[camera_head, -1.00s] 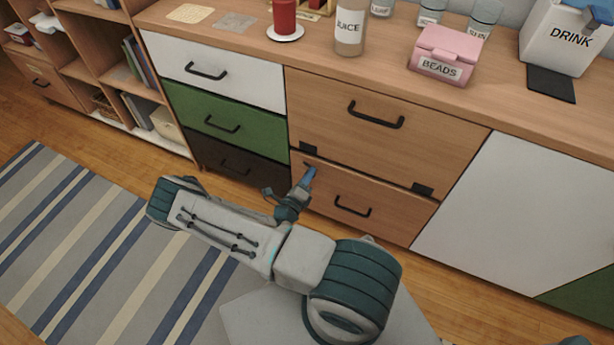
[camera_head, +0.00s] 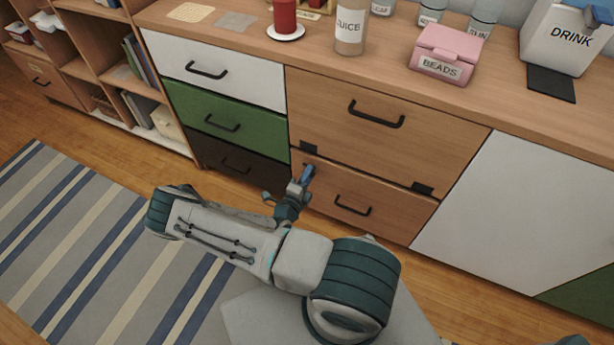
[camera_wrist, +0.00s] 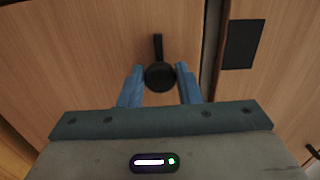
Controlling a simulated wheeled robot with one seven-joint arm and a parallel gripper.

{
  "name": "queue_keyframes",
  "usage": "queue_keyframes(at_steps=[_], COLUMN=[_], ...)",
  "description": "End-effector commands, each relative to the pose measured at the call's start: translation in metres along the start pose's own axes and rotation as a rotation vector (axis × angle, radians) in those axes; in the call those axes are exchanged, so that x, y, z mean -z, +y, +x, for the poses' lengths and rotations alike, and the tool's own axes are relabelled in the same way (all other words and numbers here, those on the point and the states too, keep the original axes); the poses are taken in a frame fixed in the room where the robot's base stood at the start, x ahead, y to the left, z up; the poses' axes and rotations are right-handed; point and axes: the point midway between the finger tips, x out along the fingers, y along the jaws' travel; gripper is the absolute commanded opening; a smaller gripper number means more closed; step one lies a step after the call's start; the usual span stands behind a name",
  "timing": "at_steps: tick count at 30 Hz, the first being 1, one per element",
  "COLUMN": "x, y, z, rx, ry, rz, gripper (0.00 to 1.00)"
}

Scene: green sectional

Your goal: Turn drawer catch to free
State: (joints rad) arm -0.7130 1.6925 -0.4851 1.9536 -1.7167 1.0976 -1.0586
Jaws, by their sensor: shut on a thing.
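The drawer catch (camera_wrist: 160,76) is a black round knob with a thin bar pointing up in the wrist view, roughly parallel to the drawer gap. It sits on the wooden front of the lower drawer (camera_head: 385,218). My gripper (camera_wrist: 160,72) has its blue fingers on both sides of the knob and is shut on it. In the head view my gripper (camera_head: 307,175) is at the upper left of that drawer front, and its fingers hide the catch there.
The lower drawer has a black handle (camera_head: 352,208). A larger wooden drawer (camera_head: 385,125) is above, and a dark drawer (camera_head: 235,162) is to the left. A striped rug (camera_head: 70,240) covers the floor.

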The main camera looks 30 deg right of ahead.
Motion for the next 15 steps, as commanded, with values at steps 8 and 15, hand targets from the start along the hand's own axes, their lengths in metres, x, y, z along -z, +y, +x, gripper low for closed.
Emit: queue_keyframes(at_steps=[8,15], x=[0.0025,0.0006], y=[0.0008,0.0004], z=[0.0,-0.0006], rx=[-0.002,-0.001], ry=[0.005,0.001], rz=[-0.003,-0.001], gripper=[0.08,0.51])
